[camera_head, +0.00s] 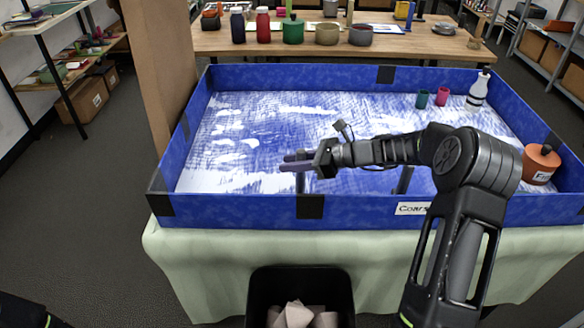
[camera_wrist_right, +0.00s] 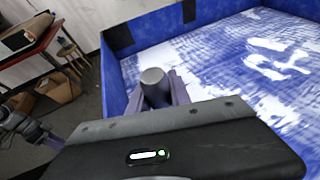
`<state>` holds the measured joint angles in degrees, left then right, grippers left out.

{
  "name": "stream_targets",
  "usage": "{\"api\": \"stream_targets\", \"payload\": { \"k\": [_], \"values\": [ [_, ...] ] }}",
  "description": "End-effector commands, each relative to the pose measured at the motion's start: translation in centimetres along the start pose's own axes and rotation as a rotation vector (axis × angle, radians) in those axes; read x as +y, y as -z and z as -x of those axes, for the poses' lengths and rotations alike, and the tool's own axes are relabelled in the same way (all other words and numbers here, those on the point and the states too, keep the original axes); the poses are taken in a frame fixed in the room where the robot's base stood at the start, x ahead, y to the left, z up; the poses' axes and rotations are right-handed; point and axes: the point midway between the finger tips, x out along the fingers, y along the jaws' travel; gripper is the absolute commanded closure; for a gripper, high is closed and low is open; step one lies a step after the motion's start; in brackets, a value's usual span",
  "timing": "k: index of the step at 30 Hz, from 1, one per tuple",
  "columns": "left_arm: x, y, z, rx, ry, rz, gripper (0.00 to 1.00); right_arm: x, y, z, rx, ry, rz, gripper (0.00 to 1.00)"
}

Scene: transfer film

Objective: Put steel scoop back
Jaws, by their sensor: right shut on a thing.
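My right gripper (camera_head: 294,161) reaches in from the right over the left-middle part of the blue-walled tray (camera_head: 350,212), fingers pointing left. It is shut on a grey, round-ended piece, which I take to be the steel scoop (camera_wrist_right: 153,80), upright between the fingers in the right wrist view. In the head view a short grey piece hangs below the gripper; its lower end is near the tray's front wall, and I cannot tell whether it touches. The scoop's working end is hidden.
Blue-and-white streaked material covers the tray floor. A white bottle (camera_head: 478,91), a green cup (camera_head: 422,99) and a magenta cup (camera_head: 442,96) stand at the back right, an orange jar (camera_head: 540,164) at the right. A black bin (camera_head: 262,292) stands in front. Jars line the back table (camera_head: 400,48).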

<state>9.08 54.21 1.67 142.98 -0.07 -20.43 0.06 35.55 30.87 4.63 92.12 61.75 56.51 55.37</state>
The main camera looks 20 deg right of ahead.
Motion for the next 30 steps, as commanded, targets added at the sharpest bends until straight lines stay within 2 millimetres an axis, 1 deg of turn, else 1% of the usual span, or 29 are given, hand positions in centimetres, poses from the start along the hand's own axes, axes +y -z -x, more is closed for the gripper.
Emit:
{"api": "stream_targets", "payload": {
  "k": [1,4,12,16,17,24,30],
  "values": [
    [0.0,0.0,0.1,0.0,0.0,0.0,0.53,0.0,0.8,-0.3,-0.001,0.0,-0.003,1.0],
    [0.0,0.0,0.1,0.0,0.0,0.0,0.53,0.0,1.6,-0.7,-0.001,0.001,-0.001,1.0],
    [0.0,0.0,0.0,0.0,0.0,0.0,0.53,-0.1,1.7,-0.7,0.0,0.002,0.001,1.0],
    [-0.1,0.0,-0.2,0.0,0.0,0.0,0.53,0.0,2.1,-0.9,0.0,0.001,0.0,1.0],
    [-0.1,0.0,-0.2,0.0,0.0,0.0,0.53,0.0,2.1,-0.8,0.0,0.002,0.0,0.74],
    [-0.1,0.0,-0.1,0.0,0.0,0.0,0.53,0.0,2.0,-0.8,0.001,0.002,0.0,0.55],
    [-0.1,0.0,-0.1,0.0,0.0,0.0,0.53,0.0,2.0,-0.8,0.001,0.001,0.0,0.54]
  ]
}}
